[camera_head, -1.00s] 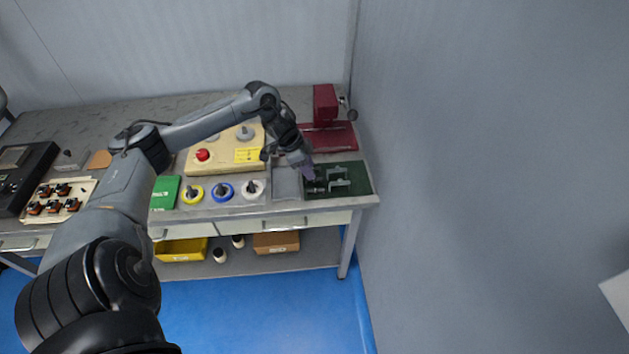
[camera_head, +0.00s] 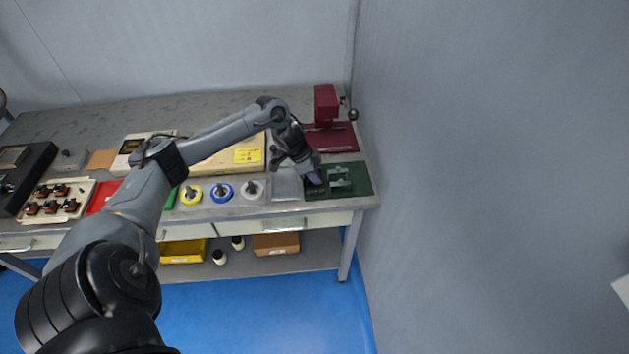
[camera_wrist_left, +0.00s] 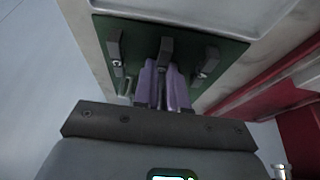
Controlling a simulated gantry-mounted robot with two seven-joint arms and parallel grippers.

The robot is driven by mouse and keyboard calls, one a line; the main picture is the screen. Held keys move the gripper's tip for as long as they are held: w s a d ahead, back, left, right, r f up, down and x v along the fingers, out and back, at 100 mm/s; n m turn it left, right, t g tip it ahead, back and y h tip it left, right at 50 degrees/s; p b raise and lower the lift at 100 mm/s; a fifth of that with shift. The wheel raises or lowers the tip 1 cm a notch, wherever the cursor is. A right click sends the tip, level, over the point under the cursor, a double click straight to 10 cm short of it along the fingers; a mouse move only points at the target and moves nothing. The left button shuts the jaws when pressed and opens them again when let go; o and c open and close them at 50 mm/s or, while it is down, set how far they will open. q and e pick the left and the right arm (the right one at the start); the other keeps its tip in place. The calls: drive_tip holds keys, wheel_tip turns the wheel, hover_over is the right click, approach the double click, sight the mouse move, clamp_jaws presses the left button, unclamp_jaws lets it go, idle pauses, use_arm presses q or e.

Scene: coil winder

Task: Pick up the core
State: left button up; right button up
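The green plate (camera_head: 362,184) lies at the right front of the bench with dark grey upright parts on it. I cannot tell for sure which of these is the core. My left gripper (camera_head: 315,178) is low over the plate's left part. In the left wrist view, the purple fingertips (camera_wrist_left: 162,80) are close together, with a narrow gap. A dark grey middle post (camera_wrist_left: 166,48) stands at that gap, between a left post (camera_wrist_left: 115,48) and a right post (camera_wrist_left: 208,62). Whether the fingers grip anything is hidden. My right gripper is out of view.
A red machine (camera_head: 326,103) stands behind the plate, near the wall. A grey tray (camera_head: 287,184) lies just left of the plate. Further left are white (camera_head: 252,190), blue (camera_head: 222,192) and yellow (camera_head: 191,195) spools. The wall (camera_head: 470,180) is close on the right.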

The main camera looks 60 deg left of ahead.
use_arm(q)
clamp_jaws()
drive_tip(key=shift+r, duration=0.8)
drive_tip(key=r, duration=0.1)
drive_tip(key=r+p, duration=0.1)
drive_tip(key=r, duration=0.1)
drive_tip(key=shift+d+r, duration=0.1)
drive_tip(key=shift+d, duration=0.3)
drive_tip(key=d+r+p, duration=0.1)
drive_tip(key=d+r, duration=0.2)
drive_tip(key=d, duration=0.2)
drive_tip(key=w+d+r+p, duration=0.1)
drive_tip(key=d+r+p, duration=0.1)
drive_tip(key=d, duration=0.3)
drive_tip(key=shift+w+d+r, duration=0.15)
drive_tip(key=shift+d+r, duration=0.25)
drive_tip(key=shift+r, duration=0.2)
drive_tip(key=shift+m, duration=0.3)
